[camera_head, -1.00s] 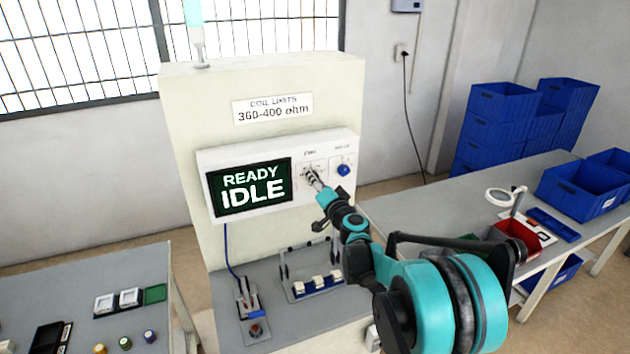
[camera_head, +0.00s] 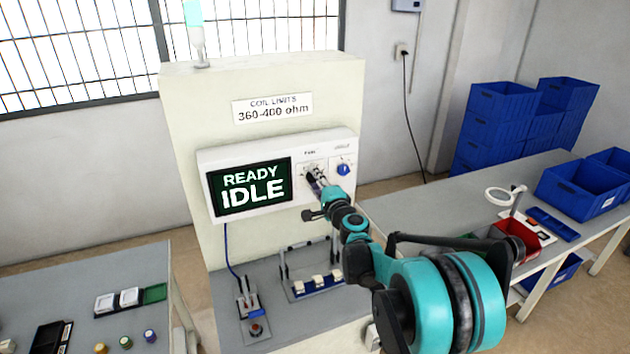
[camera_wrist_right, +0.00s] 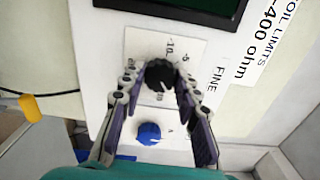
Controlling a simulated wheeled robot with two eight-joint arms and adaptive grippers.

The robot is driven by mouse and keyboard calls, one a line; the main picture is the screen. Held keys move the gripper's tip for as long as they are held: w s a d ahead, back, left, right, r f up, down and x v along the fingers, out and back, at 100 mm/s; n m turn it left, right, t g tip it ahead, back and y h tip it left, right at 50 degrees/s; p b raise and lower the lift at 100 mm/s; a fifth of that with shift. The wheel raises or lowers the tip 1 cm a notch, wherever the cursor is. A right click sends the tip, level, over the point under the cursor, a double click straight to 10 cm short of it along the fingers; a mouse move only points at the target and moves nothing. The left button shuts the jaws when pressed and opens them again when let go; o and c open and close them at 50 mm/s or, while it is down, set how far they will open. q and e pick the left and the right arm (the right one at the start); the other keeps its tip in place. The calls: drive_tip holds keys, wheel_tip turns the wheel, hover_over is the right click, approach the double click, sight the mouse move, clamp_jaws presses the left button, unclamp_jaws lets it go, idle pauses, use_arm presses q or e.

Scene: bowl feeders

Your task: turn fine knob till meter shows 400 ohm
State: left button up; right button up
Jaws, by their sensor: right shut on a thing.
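The meter (camera_head: 330,150) is a white box on a cream cabinet, and its dark screen (camera_head: 252,187) reads READY IDLE. The fine knob (camera_wrist_right: 160,75) is black, on a white scale plate marked FINE in the right wrist view. My right gripper (camera_head: 314,177) is at the meter's front; the right wrist view shows its two fingers (camera_wrist_right: 160,85) on either side of the fine knob, shut on it. A blue knob (camera_wrist_right: 149,133) sits beside the black one; it also shows in the head view (camera_head: 344,170). My left gripper is not in view.
A label (camera_head: 272,108) above the meter reads COIL LIMITS 360-400 ohm. A fixture with white parts (camera_head: 318,284) stands on the bench below. Grey tables stand at left (camera_head: 130,260) and right (camera_head: 410,212), the right one with blue bins (camera_head: 585,190).

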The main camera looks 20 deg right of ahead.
idle(0.3)
drive_tip(key=o, duration=1.2)
drive_tip(key=shift+c, duration=0.2)
drive_tip(key=shift+s, duration=0.1)
drive_tip(key=s, duration=1.1)
drive_tip(key=shift+s, duration=0.4)
